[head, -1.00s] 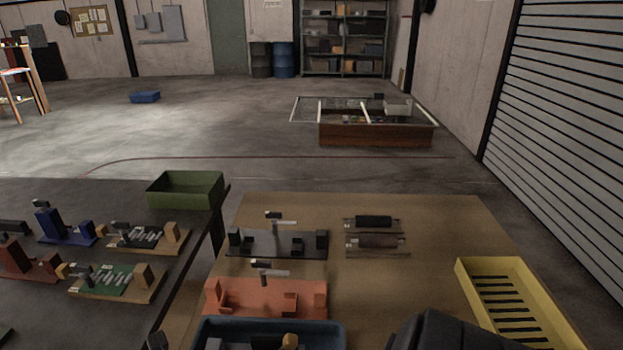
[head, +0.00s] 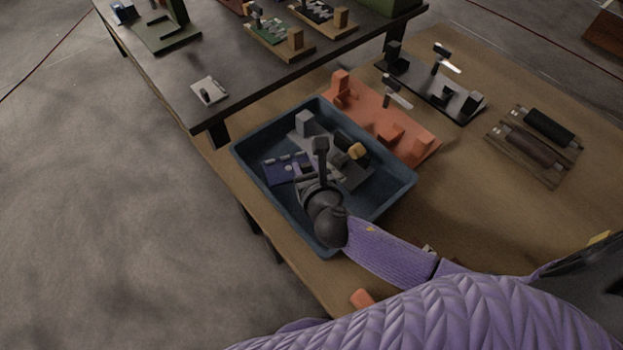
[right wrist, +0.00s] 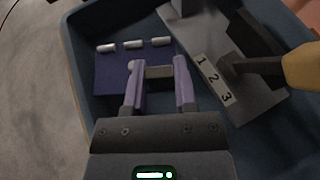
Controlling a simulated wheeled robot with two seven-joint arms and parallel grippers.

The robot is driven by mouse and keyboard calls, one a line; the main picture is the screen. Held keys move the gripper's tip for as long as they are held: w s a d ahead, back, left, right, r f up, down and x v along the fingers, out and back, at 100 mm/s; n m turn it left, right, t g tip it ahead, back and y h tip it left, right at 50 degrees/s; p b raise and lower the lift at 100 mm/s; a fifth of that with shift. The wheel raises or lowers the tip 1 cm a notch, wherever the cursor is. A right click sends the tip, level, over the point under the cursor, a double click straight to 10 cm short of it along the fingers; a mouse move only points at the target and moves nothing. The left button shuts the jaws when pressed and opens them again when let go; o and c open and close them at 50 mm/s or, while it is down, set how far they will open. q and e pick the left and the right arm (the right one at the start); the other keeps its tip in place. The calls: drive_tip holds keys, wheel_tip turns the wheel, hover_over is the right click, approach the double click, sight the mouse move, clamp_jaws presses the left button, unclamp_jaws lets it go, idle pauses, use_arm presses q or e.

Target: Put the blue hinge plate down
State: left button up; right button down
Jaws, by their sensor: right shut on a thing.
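The blue hinge plate (head: 279,171) is in the left part of the blue tray (head: 392,196), and three silver knuckles show along its edge in the right wrist view (right wrist: 112,73). My right gripper (head: 304,172) reaches down into the tray at the plate's right end. In the right wrist view its two purple fingers (right wrist: 160,76) are closed on a short dark piece between them, which looks like part of the plate. I cannot tell whether the plate touches the tray floor. My left gripper is not in view.
A grey fixture (right wrist: 219,79) marked 1, 2, 3 lies beside the plate in the tray, with a yellow-ended dark handle (head: 357,151). An orange fixture (head: 364,109) stands just behind the tray. A dark table (head: 165,72) is at the upper left.

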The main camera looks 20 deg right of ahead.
wheel_tip(320, 180, down, 4)
drive_tip(key=shift+s+r+b, duration=0.1)
drive_tip(key=shift+b, duration=1)
drive_tip(key=shift+r, duration=0.25)
drive_tip(key=shift+f, duration=0.2)
drive_tip(key=shift+c, duration=2)
unclamp_jaws()
drive_tip(key=shift+r+p, duration=0.3)
drive_tip(key=shift+p, duration=0.05)
drive_tip(key=p+v, duration=0.3)
drive_tip(key=v, duration=0.8)
drive_tip(key=shift+s+d, duration=0.1)
drive_tip(key=shift+s, duration=0.35)
